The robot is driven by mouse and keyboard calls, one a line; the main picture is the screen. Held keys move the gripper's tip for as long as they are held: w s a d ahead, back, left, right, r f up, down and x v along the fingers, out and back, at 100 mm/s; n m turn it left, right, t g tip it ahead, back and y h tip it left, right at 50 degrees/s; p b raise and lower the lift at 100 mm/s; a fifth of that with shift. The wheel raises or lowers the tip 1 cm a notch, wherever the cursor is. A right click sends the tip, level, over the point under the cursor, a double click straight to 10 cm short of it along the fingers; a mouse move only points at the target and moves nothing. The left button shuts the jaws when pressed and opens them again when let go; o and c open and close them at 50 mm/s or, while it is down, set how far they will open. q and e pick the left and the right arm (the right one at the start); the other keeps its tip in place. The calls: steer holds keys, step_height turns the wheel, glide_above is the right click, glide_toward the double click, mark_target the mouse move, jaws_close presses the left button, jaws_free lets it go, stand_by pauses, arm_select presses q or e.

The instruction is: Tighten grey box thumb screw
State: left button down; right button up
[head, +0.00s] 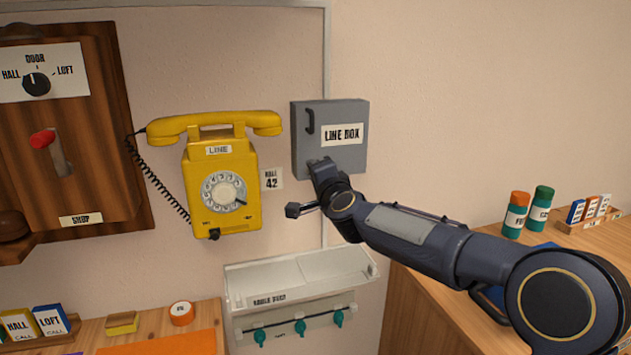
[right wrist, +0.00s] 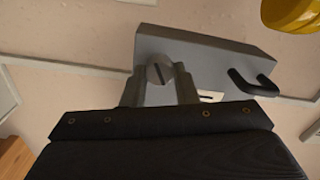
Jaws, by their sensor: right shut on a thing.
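The grey line box (head: 305,155) is mounted on the wall, with a "LINE BOX" label and a dark hook on its front. My right gripper (head: 322,168) reaches up to the lower part of the box. In the right wrist view its fingers (right wrist: 160,88) stand either side of the screw head and are shut on it. In the head view the screw is hidden behind the gripper. My left gripper is not in view.
A yellow dial phone (head: 240,165) hangs left of the box. A white shelf unit (head: 290,280) with teal knobs is below. Green and orange-capped jars (head: 516,215) stand on the wooden counter at right. The wall right of the box is clear.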

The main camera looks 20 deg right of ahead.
steer(key=m+b, duration=0.4)
steer(key=m, duration=0.7)
steer(key=m+b, duration=0.4)
steer(key=m, duration=0.8)
steer(key=shift+a+f+m, duration=0.1)
steer(key=shift+f+m, duration=0.1)
steer(key=shift+m, duration=0.1)
steer(key=shift+b, duration=0.3)
steer(key=o, duration=1)
